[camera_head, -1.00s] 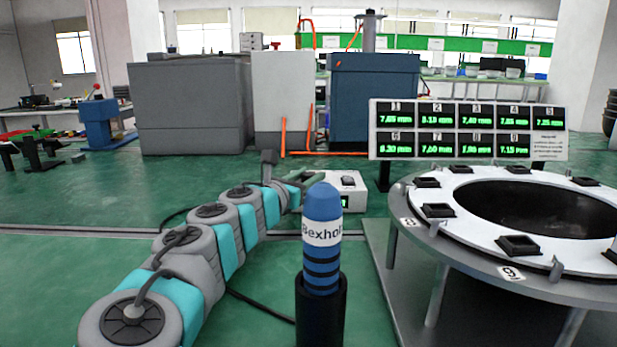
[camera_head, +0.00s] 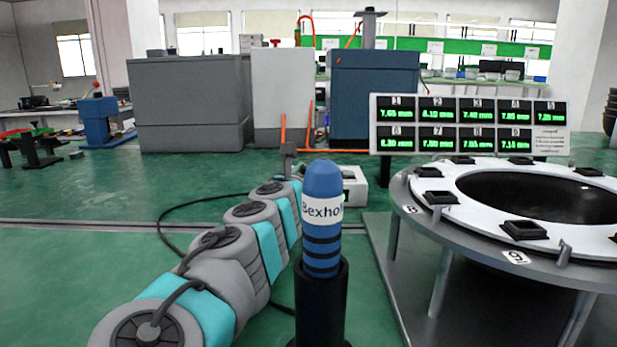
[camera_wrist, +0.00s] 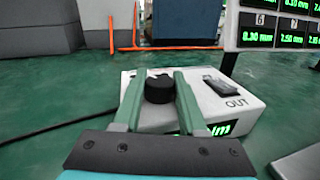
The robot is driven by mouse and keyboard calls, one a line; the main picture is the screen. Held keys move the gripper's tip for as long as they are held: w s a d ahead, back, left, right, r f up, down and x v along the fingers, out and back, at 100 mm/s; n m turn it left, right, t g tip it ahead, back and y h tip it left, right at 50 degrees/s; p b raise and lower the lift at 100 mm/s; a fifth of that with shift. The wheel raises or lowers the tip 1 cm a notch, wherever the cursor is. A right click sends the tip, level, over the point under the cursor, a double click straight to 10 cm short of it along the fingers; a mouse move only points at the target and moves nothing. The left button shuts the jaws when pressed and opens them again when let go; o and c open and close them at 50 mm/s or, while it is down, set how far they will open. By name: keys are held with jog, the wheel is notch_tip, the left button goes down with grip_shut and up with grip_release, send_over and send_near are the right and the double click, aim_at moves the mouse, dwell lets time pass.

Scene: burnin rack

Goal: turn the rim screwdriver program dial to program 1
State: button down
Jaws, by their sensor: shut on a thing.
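In the head view the white box (camera_head: 355,186) shows partly behind a blue cylinder, and the fingers are mostly hidden there.
The blue cylinder (camera_head: 322,208) stands in a black holder (camera_head: 321,305) in front. A dark cable (camera_head: 170,210) lies on the green floor.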

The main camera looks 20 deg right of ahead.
jog(key=shift+n+t+y, duration=0.3)
jog(key=shift+n+y, duration=0.1)
jog(key=shift+y, duration=0.1)
jog(key=shift+c, duration=2.3)
grip_release()
jog(key=shift+s+a, duration=0.1)
jog(key=shift+a, duration=0.05)
